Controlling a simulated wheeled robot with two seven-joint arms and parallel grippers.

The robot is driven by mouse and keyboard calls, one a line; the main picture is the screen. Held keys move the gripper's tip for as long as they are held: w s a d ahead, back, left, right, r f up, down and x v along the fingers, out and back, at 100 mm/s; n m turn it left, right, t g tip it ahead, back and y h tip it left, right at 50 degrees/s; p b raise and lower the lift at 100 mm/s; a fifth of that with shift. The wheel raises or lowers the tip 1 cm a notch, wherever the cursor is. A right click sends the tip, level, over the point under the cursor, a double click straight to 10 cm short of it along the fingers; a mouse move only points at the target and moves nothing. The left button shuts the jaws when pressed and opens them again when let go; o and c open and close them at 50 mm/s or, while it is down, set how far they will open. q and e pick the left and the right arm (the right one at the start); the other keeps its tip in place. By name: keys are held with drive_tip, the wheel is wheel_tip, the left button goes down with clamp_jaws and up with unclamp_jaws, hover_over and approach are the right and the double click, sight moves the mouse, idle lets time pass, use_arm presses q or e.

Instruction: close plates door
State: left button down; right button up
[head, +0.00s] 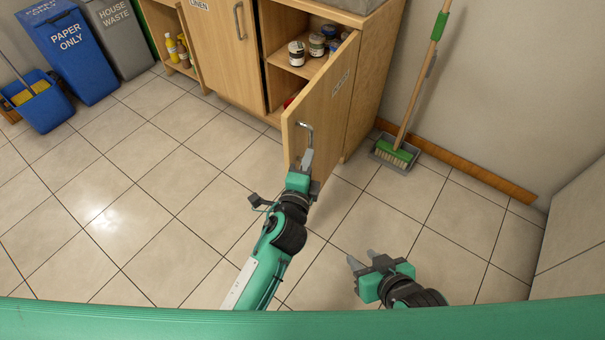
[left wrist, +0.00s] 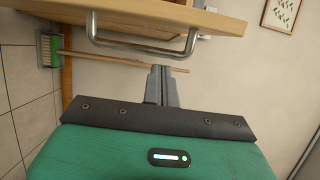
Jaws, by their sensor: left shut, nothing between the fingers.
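The cabinet door (head: 322,105) at the right end of the cupboard stands open, swung out toward me. It bears a small label that I cannot read clearly. Its metal bar handle (head: 305,130) is near the door's free edge, and the handle also shows in the left wrist view (left wrist: 185,50). My left gripper (head: 307,157) is shut and empty, its fingertips close to the handle. In the left wrist view its closed fingers (left wrist: 161,72) point toward the handle bar; I cannot tell whether they touch. My right gripper (head: 361,257) is open and empty, low over the floor and away from the door.
Jars (head: 296,53) stand on the shelf inside the open compartment. The closed linen door (head: 222,50) is to the left. A broom (head: 418,85) and dustpan (head: 393,158) stand against the wall at right. Bins (head: 68,58) are at far left. The tiled floor is otherwise clear.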

sight(294, 150)
use_arm(q)
drive_tip(key=shift+w+a, duration=1.55)
drive_tip(key=shift+w, duration=0.15)
